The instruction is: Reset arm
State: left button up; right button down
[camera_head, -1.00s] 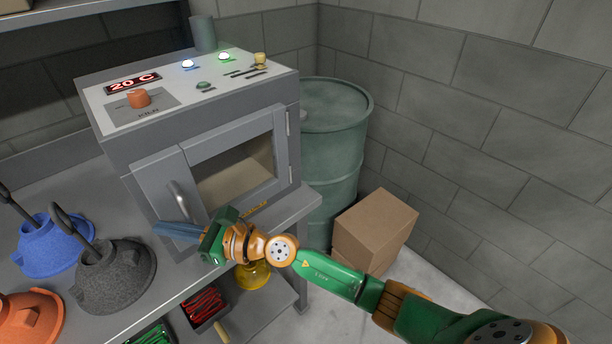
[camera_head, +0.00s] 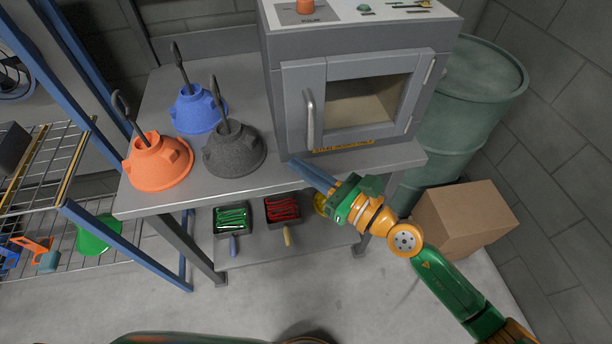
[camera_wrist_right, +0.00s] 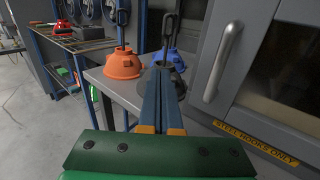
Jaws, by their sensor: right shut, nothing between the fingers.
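My right gripper (camera_head: 312,176) is shut and empty, its blue fingers together just in front of the kiln's lower left front, near the table edge. In the right wrist view the gripper (camera_wrist_right: 162,100) points toward the hoods, its two fingers side by side with nothing between them. The grey kiln (camera_head: 290,75) stands on the table with its windowed door shut. An orange hood (camera_head: 160,165), a blue hood (camera_head: 197,112) and a dark grey hood (camera_head: 236,155) stand on the table, each with a black hook on top. My left gripper does not show.
The grey metal table (camera_head: 160,85) has a lower shelf with a bin of green items (camera_head: 234,218) and a bin of red items (camera_head: 283,208). A cardboard box (camera_head: 470,220) and a green drum (camera_head: 470,110) stand right. A wire rack (camera_head: 30,200) stands left. Floor in front is clear.

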jog(key=s+d+f+m+h, duration=0.2)
jog(key=d+f+m+h, duration=0.55)
jog(key=f+m, duration=0.65)
jog(key=s+d+f+m+h, duration=0.2)
jog(key=d+f+m+h, duration=0.2)
jog(key=d+f+m, duration=0.8)
jog(key=s+d+f+m+g+h, duration=0.2)
jog(key=s+f+m+g+h, duration=0.15)
jog(key=s+f+m, duration=0.8)
jog(key=s+f+m+g, duration=0.3)
jog(key=s, duration=0.6)
jog(key=s+f+m+g, duration=0.3)
jog(key=s+m, duration=0.1)
jog(key=s, duration=0.5)
jog(key=shift+f+y, duration=0.3)
jog(key=shift+f, duration=0.05)
jog(key=shift+w, duration=0.1)
